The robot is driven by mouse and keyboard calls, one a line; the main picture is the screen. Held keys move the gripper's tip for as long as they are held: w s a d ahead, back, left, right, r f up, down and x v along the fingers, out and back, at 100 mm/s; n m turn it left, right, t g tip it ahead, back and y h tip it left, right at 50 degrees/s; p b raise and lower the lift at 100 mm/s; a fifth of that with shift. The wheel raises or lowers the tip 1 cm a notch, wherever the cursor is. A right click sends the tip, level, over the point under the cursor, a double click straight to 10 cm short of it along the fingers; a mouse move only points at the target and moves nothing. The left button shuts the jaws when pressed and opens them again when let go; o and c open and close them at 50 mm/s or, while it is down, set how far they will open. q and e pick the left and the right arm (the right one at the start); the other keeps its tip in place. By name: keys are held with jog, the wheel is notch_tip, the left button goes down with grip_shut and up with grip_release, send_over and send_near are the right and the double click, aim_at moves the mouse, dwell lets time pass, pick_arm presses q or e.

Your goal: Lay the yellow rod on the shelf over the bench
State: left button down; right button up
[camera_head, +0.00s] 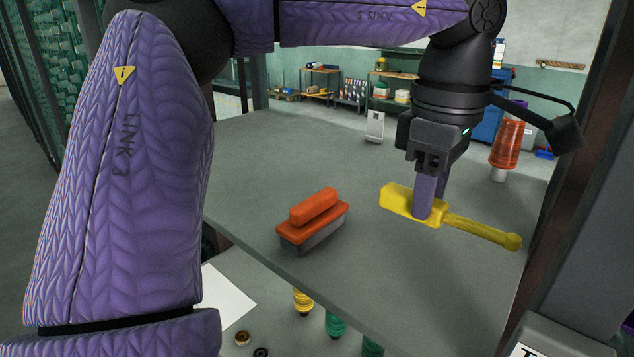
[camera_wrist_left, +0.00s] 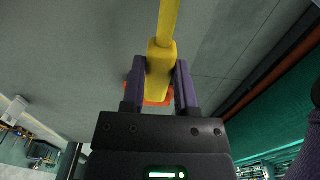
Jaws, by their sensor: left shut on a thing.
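The yellow rod (camera_head: 482,231) has a thick block-like end and a thinner shaft with a rounded tip. My left gripper (camera_head: 430,205) points down, its purple fingers shut on the thick end. The rod lies roughly level over the right part of the grey shelf (camera_head: 350,262), its shaft pointing right; I cannot tell whether it touches the surface. In the left wrist view the rod (camera_wrist_left: 160,70) sits between the two fingers, its shaft running up out of the picture. My right gripper is not in view.
An orange-topped brush (camera_head: 312,219) stands on the shelf left of the rod. An orange spool (camera_head: 506,146) and a small pale device (camera_head: 375,127) are near the far edge. Yellow (camera_head: 303,302) and green spools (camera_head: 335,324) are below the near edge. A dark post bounds the right.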

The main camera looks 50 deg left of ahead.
aim_at(410, 285)
pick_arm(q)
notch_tip(410, 285, down, 10)
jog(key=shift+f, duration=0.1)
jog(key=shift+f, duration=0.1)
jog(key=shift+c, duration=1.9)
grip_release()
jog(key=shift+r, duration=0.2)
notch_tip(410, 285, up, 12)
jog(key=shift+f+p, duration=0.1)
jog(key=shift+p, duration=0.35)
